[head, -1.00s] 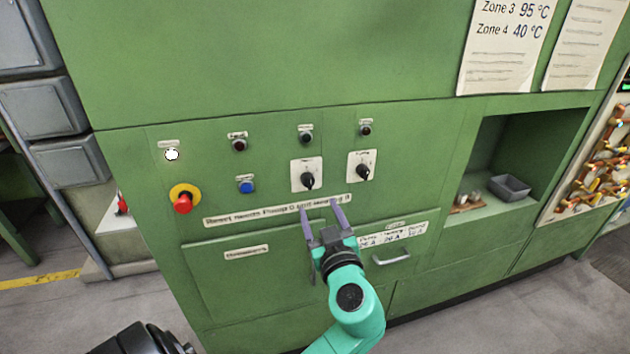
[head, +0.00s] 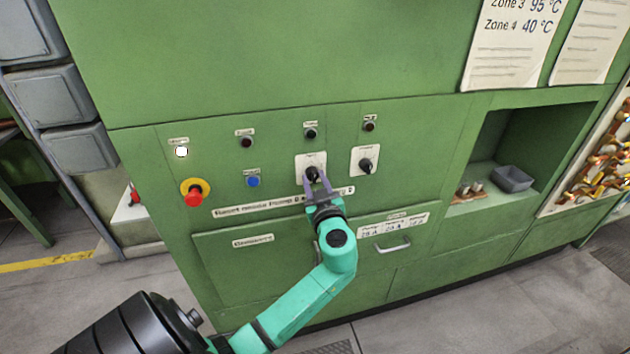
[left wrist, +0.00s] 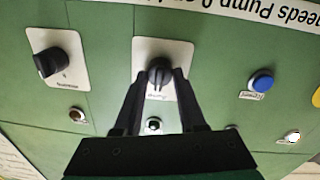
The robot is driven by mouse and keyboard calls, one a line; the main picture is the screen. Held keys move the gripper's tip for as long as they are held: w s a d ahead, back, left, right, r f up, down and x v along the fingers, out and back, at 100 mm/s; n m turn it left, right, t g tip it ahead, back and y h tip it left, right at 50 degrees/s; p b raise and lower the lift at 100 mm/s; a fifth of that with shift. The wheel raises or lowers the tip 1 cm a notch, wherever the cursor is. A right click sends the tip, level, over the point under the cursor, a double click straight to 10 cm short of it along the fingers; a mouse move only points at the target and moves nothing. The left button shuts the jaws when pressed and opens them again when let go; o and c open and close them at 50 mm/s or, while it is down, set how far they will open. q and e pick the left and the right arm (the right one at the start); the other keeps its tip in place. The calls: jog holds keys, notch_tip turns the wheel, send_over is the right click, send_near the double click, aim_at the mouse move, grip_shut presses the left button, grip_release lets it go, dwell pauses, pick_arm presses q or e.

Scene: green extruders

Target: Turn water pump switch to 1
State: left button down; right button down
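Two black rotary switches on white plates are on the green panel. The left one (head: 311,173) is in the middle of the left wrist view (left wrist: 159,66), which is upside down; the other (head: 365,165) is to its right and shows at the left there (left wrist: 50,62). Their small labels are too blurred to tell which is the water pump. My left gripper (head: 317,181) is at the left switch, its fingers (left wrist: 159,82) apart on either side of the knob. I cannot tell whether they touch it. My right gripper is not in view.
A red emergency knob on yellow (head: 195,192), a blue button (head: 253,181) and several small dark lamps surround the switches. A drawer handle (head: 392,244) sticks out below.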

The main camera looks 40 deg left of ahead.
pick_arm(q)
jog(key=shift+f+m+b, duration=0.1)
jog(key=shift+m+b, duration=0.75)
jog(key=shift+m, duration=0.45)
jog(key=shift+m+b, duration=0.45)
jog(key=shift+m, duration=0.75)
jog(key=m, duration=0.3)
jog(key=shift+m+g, duration=0.4)
jog(key=shift+m, duration=1.4)
jog(key=shift+c, duration=2.4)
grip_release()
